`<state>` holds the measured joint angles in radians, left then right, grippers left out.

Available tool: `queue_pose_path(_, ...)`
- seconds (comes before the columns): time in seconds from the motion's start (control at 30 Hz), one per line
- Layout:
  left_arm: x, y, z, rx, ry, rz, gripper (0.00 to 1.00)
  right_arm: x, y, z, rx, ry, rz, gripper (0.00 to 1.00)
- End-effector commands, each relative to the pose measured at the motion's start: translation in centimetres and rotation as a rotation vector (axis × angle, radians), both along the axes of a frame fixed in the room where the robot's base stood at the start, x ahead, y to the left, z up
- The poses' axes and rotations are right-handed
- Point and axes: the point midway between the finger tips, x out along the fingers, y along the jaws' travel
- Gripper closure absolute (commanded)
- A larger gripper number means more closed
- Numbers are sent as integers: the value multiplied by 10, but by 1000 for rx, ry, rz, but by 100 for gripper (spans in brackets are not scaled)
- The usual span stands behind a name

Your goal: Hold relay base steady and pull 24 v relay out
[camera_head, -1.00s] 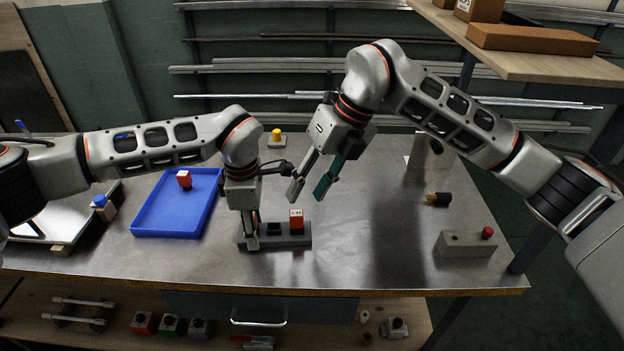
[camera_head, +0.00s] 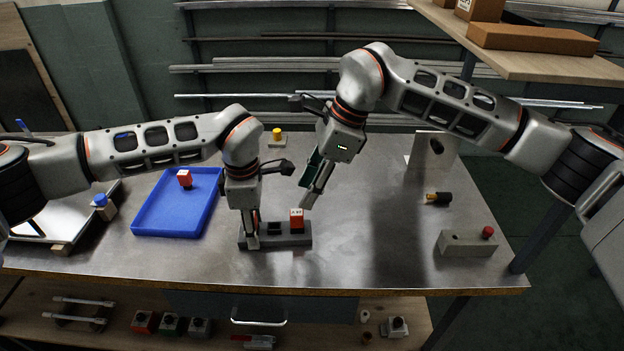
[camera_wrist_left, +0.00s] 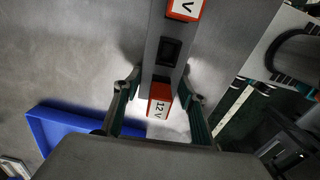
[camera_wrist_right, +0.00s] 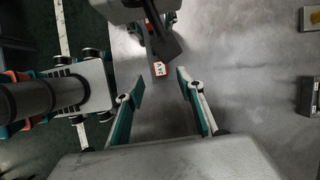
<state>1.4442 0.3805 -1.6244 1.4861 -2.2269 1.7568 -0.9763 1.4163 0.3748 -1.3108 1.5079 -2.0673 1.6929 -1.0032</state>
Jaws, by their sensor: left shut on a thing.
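The grey relay base (camera_head: 290,241) lies on the metal bench. My left gripper (camera_head: 252,242) points down and is shut across its left part. In the left wrist view, a red 12 V relay (camera_wrist_left: 159,102) shows between the left fingers, and an empty socket (camera_wrist_left: 169,51) is in the middle. The red relay at the other end (camera_head: 297,219), its label only partly readable, stands upright in the base; it also shows in the right wrist view (camera_wrist_right: 159,69). My right gripper (camera_head: 306,198) is open and empty, tilted just above and right of that relay, apart from it.
A blue tray (camera_head: 150,222) with another red relay (camera_head: 184,180) stands at left. A grey box with a red button (camera_head: 466,243) and a black-and-yellow part (camera_head: 438,199) are at right. A yellow button block (camera_head: 277,138) stands behind.

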Motion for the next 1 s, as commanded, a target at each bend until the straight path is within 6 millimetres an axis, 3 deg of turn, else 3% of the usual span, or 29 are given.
queue_pose_path(0.5, 0, 0, 1, -1, -1, 0, 86, -1, 34, -78, 2, 3, -1, 62)
queue_pose_path(0.7, 0, 0, 1, -1, -1, 0, 86, -1, 38, -91, 1, 2, -2, 62)
queue_pose_path(1.0, 0, 0, 1, -1, -1, 0, 86, -1, 39, -93, 1, 1, -2, 62)
